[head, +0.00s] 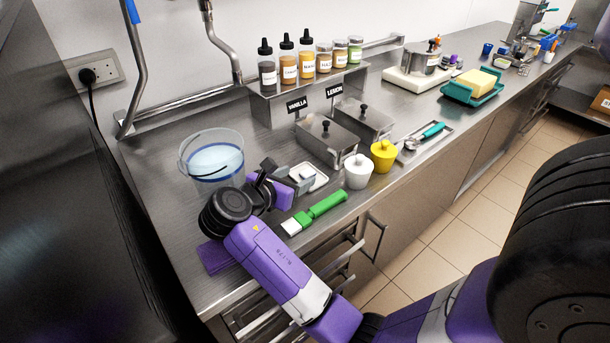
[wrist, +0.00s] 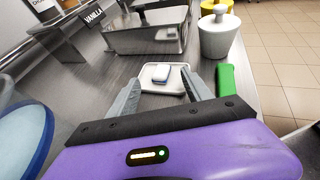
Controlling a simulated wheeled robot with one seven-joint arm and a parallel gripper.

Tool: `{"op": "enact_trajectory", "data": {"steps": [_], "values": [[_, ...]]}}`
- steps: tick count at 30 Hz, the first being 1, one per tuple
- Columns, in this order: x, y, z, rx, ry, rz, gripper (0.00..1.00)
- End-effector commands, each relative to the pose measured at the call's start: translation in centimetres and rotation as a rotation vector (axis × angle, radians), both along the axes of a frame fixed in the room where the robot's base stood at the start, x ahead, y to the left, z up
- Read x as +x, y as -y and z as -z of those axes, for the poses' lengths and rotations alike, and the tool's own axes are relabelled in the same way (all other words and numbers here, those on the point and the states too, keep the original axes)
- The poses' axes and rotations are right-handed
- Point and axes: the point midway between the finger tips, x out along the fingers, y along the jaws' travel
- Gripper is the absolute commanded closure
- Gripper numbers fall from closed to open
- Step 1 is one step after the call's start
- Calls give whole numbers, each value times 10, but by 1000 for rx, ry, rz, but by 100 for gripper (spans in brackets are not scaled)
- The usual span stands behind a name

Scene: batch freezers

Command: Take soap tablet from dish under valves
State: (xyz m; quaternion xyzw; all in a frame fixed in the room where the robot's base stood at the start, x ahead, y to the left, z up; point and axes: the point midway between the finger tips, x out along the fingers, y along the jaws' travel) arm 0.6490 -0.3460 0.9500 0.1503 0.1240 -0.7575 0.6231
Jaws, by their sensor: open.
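A small white square dish (wrist: 148,87) lies on the steel counter, in front of the lidded steel bin labelled VANILLA. My gripper is open and empty. In the wrist view its two grey fingers (wrist: 161,92) point at the dish, one on each side of the tablet in the picture. The tablet appears apart from both fingers. No valves are clearly seen, only pipes on the wall.
A clear bucket (head: 212,160) with pale blue contents stands left of my gripper. A white pot (head: 357,172) and yellow pot (head: 383,156) stand to the right. Steel bins (head: 326,143) stand behind the dish.

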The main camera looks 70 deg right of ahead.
Motion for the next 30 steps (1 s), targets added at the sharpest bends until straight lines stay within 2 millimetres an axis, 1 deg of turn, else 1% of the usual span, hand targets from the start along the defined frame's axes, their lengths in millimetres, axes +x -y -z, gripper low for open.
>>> {"op": "enact_trajectory", "data": {"steps": [6, 10, 14, 20, 21, 23, 24, 28, 29, 30], "values": [[-9, 25, 13, 1, -2, 2, 42], [-11, 39, 20, 1, -1, 0, 42], [-12, 45, 22, 1, 1, -1, 42], [-12, 45, 22, 1, 1, -2, 42], [-12, 45, 22, 1, 1, -2, 50], [-12, 45, 22, 0, 1, -2, 61], [-12, 45, 22, 1, 1, -2, 69], [-12, 45, 22, 1, 1, -2, 95], [-12, 45, 22, 1, 1, -2, 100], [-12, 45, 22, 1, 1, -2, 100]]}}
